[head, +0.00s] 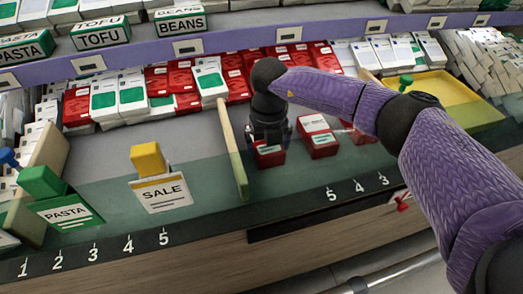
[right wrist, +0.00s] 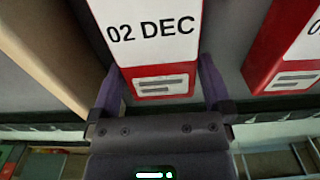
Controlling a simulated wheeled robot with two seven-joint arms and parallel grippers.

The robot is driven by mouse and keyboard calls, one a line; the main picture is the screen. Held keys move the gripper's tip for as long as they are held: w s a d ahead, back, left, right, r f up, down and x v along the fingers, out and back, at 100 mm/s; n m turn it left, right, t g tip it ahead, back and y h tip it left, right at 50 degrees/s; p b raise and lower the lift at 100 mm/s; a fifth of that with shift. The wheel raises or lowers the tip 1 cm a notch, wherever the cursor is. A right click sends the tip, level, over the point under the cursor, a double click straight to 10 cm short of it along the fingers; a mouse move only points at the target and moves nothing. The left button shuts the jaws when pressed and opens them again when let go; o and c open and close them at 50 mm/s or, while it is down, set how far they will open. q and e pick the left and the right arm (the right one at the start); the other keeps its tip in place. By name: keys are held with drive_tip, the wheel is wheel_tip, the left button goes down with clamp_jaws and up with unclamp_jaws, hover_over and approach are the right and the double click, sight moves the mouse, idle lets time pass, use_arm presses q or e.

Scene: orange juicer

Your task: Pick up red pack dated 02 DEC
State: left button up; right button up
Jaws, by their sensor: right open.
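The red pack dated 02 DEC (right wrist: 153,70) fills the middle of the right wrist view, with its white label and black date readable. In the head view this red pack (head: 269,157) stands on the lower shelf, right of the wooden divider. My right gripper (head: 268,132) is directly above it, pointing down. In the right wrist view the right gripper (right wrist: 162,85) is open, with one finger on each side of the pack. Contact with the pack cannot be told. My left gripper is not in view.
Another red pack (head: 318,138) stands just right of the gripper; its date is cut off in the wrist view (right wrist: 285,60). The wooden divider (head: 232,150) is close on the left.

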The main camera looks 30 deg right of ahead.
drive_tip(key=shift+f, duration=0.35)
drive_tip(key=shift+c, duration=0.4)
drive_tip(key=c, duration=1)
